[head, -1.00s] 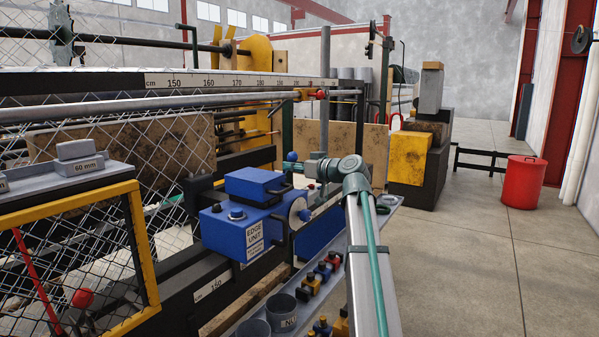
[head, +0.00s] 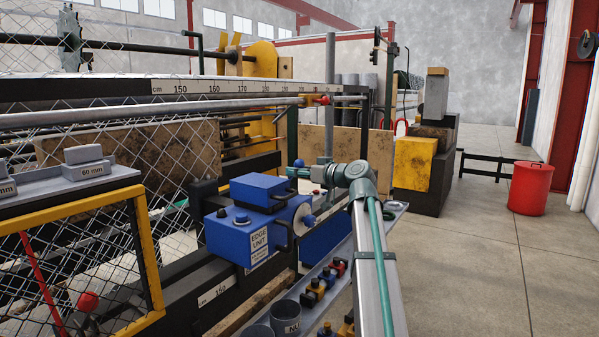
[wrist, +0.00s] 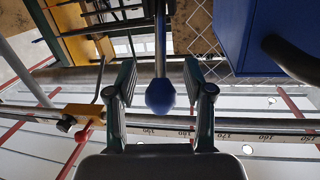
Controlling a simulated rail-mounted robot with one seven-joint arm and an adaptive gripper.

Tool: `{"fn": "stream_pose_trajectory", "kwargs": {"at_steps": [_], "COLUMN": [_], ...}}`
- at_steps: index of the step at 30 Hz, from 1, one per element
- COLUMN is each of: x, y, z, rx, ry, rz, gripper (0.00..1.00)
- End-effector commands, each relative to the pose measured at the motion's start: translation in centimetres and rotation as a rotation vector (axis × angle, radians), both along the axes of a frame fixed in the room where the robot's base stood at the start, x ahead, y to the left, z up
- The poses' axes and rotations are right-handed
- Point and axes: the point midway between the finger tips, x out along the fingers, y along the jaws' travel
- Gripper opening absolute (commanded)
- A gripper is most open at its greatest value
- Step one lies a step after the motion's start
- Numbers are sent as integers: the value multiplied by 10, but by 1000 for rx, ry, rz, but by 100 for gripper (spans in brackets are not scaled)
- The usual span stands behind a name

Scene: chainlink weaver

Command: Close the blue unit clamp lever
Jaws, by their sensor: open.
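The blue edge unit (head: 252,235) sits on the machine rail in the head view, with a label on its front. Its lever ends in a blue ball knob (head: 298,163), which stands up behind the unit. In the wrist view the knob (wrist: 160,96) and its metal rod (wrist: 160,40) lie between the two fingers of my gripper (wrist: 160,80). Gaps show on both sides of the knob. My gripper (head: 308,173) is open, just right of the unit's top. My wrist partly hides the head view there, and contact cannot be told.
A tray with grey cups (head: 285,312) and small coloured parts (head: 318,288) lies below my arm. A yellow-framed mesh guard (head: 150,250) stands at left. A red bin (head: 530,188) stands on the floor at right. A horizontal bar (wrist: 240,124) crosses near my fingers.

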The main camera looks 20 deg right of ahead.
Motion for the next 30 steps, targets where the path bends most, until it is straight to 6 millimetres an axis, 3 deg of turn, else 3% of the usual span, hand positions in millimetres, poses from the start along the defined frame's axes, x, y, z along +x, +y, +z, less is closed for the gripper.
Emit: {"fn": "stream_pose_trajectory", "kwargs": {"at_steps": [8, 21, 30], "x": [-21, -93, -111], "y": [-7, -37, -45], "z": [1, 8, 12], "rx": [0, 0, 0], "ry": [0, -1, -1], "rz": [-1, -3, -1], "gripper": [52, 52, 52]}}
